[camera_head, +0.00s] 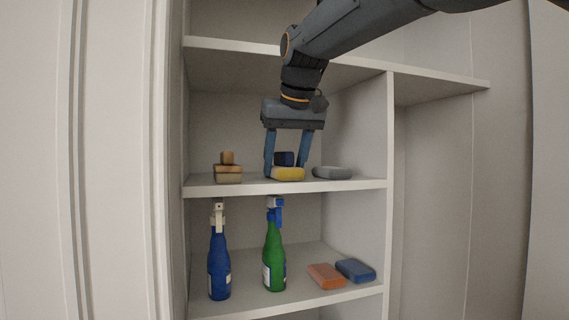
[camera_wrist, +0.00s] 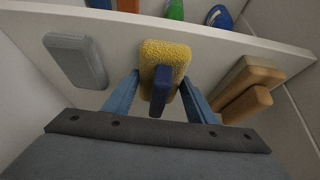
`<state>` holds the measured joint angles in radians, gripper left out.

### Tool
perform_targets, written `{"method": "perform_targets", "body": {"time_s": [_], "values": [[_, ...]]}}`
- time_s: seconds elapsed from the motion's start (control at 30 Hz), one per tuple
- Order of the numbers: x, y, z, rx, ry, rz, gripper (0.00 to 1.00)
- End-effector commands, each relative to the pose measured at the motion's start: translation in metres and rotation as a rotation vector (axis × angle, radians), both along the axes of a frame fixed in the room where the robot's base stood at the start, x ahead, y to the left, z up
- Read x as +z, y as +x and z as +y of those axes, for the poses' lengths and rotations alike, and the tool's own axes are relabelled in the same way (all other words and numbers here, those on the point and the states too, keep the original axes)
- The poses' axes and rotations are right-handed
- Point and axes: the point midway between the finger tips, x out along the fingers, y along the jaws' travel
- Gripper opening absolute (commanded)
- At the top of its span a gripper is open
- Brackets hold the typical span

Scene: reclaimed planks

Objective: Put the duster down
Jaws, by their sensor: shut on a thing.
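The duster is a yellow pad (camera_head: 288,174) with a dark blue grip (camera_head: 285,158) on it. In the wrist view the yellow pad (camera_wrist: 165,60) and blue grip (camera_wrist: 160,90) show between the fingers (camera_wrist: 158,95).
A grey block (camera_head: 332,173) lies to the right of the duster, and tan and brown blocks (camera_head: 228,172) are stacked to its left. The lower shelf holds a blue bottle (camera_head: 219,265), a green bottle (camera_head: 273,258), an orange block (camera_head: 326,275) and a blue block (camera_head: 355,270). An upright divider (camera_head: 389,130) stands right.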

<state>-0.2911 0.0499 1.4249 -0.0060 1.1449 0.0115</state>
Motion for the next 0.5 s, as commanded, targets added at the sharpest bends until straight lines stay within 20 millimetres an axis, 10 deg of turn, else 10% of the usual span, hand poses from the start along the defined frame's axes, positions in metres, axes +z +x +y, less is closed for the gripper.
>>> {"method": "perform_targets", "body": {"time_s": [0.13, 0.5], "values": [[-0.0008, 0.0, 0.0001, 0.0, 0.0, 0.001, 0.7], [0.004, -0.0003, 0.0, 0.0, 0.0, -0.001, 0.7]]}}
